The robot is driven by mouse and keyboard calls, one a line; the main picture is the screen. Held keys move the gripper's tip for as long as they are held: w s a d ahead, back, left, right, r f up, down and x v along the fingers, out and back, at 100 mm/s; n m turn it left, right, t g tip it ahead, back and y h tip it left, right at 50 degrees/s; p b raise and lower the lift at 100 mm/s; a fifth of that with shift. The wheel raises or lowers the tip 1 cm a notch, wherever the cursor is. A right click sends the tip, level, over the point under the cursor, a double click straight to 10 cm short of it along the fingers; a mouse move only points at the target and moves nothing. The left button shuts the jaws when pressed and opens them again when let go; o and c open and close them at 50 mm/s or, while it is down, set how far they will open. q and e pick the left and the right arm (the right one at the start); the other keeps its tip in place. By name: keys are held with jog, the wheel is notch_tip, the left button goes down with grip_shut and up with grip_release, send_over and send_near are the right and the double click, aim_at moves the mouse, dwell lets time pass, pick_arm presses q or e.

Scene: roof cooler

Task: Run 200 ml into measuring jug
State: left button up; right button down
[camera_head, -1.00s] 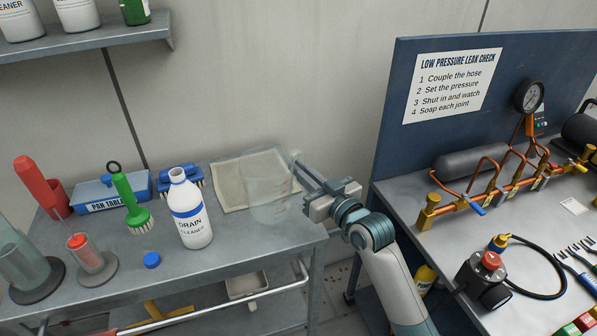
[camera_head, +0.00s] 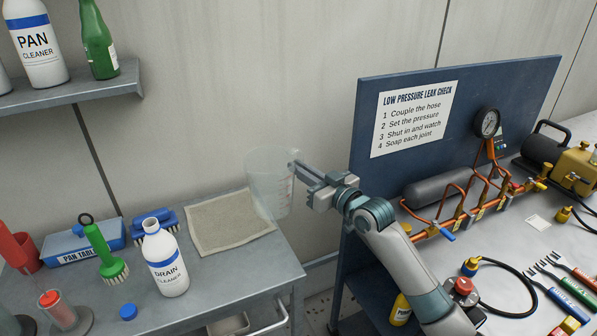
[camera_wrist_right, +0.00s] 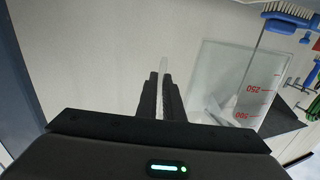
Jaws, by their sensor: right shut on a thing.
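The clear measuring jug (camera_head: 268,182) is held up above the right end of the grey bench, over a beige cloth. My right gripper (camera_head: 298,170) is shut on it at its right side. In the right wrist view the gripper's fingers (camera_wrist_right: 162,98) are close together on a thin clear piece, and the jug (camera_wrist_right: 232,85) shows red marks, one reading 250. The jug looks empty, and it looks close to upright in the head view. My left gripper is not in view.
A white drain cleaner bottle (camera_head: 165,262), uncapped, stands on the bench by a blue cap (camera_head: 128,312). The beige cloth (camera_head: 228,222) lies flat below the jug. A leak check board (camera_head: 455,150) with pipework stands on the right bench.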

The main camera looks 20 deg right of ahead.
dwell(0.3)
jog(key=shift+m+h, duration=0.3)
jog(key=shift+h, duration=0.3)
jog(key=s+a+f, duration=0.1)
jog(key=s+a, duration=0.1)
jog(key=s+a+f, duration=0.1)
jog(key=s+a, duration=0.1)
jog(key=a, duration=0.1)
jog(key=s+a+f, duration=0.1)
jog(key=s+a, duration=0.1)
jog(key=s, duration=0.1)
jog(key=shift+s+a+f, duration=0.1)
jog(key=shift+a+f, duration=0.05)
jog(key=shift+a, duration=0.05)
jog(key=shift+m+t+h, duration=0.4)
jog(key=shift+m+h, duration=0.1)
jog(key=shift+h, duration=0.3)
jog(key=s, duration=0.1)
jog(key=s+a, duration=0.1)
jog(key=s, duration=0.2)
jog(key=shift+s+a+f, duration=0.15)
jog(key=shift+s+a, duration=0.15)
jog(key=shift+a, duration=0.1)
jog(key=m+h, duration=0.2)
jog(key=h, duration=0.1)
send_near(286, 206)
jog(key=a, duration=0.1)
jog(key=shift+w+a, duration=0.2)
jog(key=shift+w, duration=0.15)
